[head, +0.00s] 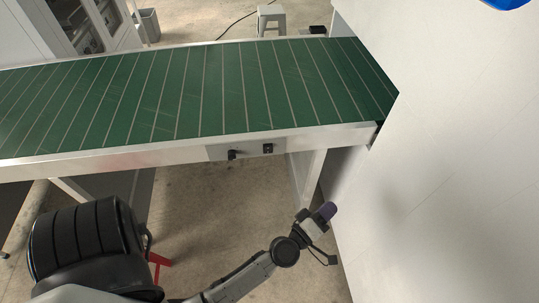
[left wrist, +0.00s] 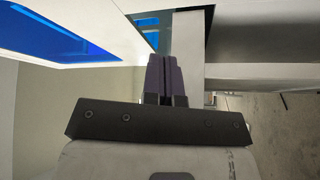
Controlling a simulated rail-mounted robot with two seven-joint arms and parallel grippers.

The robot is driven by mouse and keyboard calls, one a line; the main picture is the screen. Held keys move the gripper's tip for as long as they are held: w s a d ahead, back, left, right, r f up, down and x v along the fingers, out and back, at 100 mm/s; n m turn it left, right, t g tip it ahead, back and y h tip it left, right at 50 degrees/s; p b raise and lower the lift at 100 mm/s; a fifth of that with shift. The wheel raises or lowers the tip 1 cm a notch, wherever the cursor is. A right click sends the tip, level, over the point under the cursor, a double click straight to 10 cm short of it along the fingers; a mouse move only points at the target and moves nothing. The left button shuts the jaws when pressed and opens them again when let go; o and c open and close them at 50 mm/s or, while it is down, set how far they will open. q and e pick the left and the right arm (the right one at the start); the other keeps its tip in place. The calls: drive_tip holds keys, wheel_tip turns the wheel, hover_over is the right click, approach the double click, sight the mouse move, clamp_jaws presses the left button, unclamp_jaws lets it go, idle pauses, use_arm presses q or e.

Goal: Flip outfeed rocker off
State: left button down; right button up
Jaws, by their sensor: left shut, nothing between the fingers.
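The outfeed conveyor (head: 190,95) has a green slatted belt and a pale metal side rail. A grey plate on its front rail carries two small black controls, a protruding knob (head: 233,155) and a small black rocker switch (head: 268,148). The rocker's position is too small to tell. My left gripper (head: 328,210) has purple fingers, below and to the right of the switch, apart from it and close to the white machine wall. In the left wrist view its fingers (left wrist: 165,75) are together with nothing between them. My right gripper is not in view.
The large white machine wall (head: 460,170) fills the right side. Conveyor legs (head: 308,175) stand below the belt end. A stool (head: 271,18) and a grey bin (head: 148,25) stand behind the conveyor. Concrete floor (head: 215,215) shows below the rail.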

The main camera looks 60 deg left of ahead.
sight(268, 148)
use_arm(q)
drive_tip(key=s+a+f+n+g+y, duration=0.2)
drive_tip(key=s+a+n+g+y, duration=0.8)
drive_tip(key=n+y, duration=0.4)
drive_tip(key=shift+a+f+n+g, duration=0.2)
drive_tip(key=shift+a+n+g, duration=0.7)
drive_tip(key=shift+g, duration=0.4)
drive_tip(key=shift+a, duration=0.1)
drive_tip(key=x, duration=0.7)
drive_tip(key=b+x, duration=0.1)
drive_tip(key=x, duration=0.6)
drive_tip(key=shift+r, duration=0.2)
